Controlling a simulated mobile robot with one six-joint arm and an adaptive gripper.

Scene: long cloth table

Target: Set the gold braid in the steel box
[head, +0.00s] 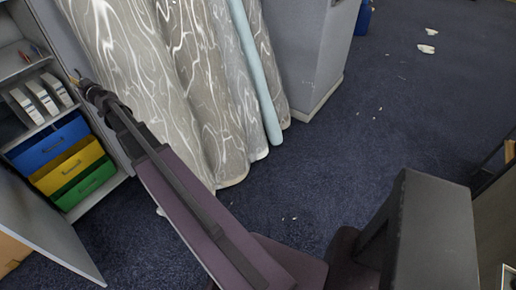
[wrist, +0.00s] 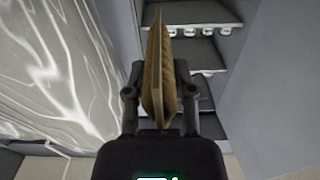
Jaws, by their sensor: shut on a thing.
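The gold braid (wrist: 157,70) shows in the wrist view as a flat, golden-brown piece standing nearly edge-on and pointing away from me. My gripper (wrist: 159,92) is shut on it, with one finger on each side. In the head view my gripper (head: 84,88) is at the far end of my arm, in front of the open cabinet at the left; the braid is too small there to make out clearly. I do not see a steel box that I can identify in either view.
An open grey cabinet (head: 118,155) holds white binders (head: 41,98) and blue (head: 47,144), yellow (head: 66,166) and green (head: 87,186) drawers. Its door (head: 45,235) stands open. Patterned cloth (head: 150,75) hangs close to my arm. Blue carpet (head: 350,140) is mostly clear, with small white scraps.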

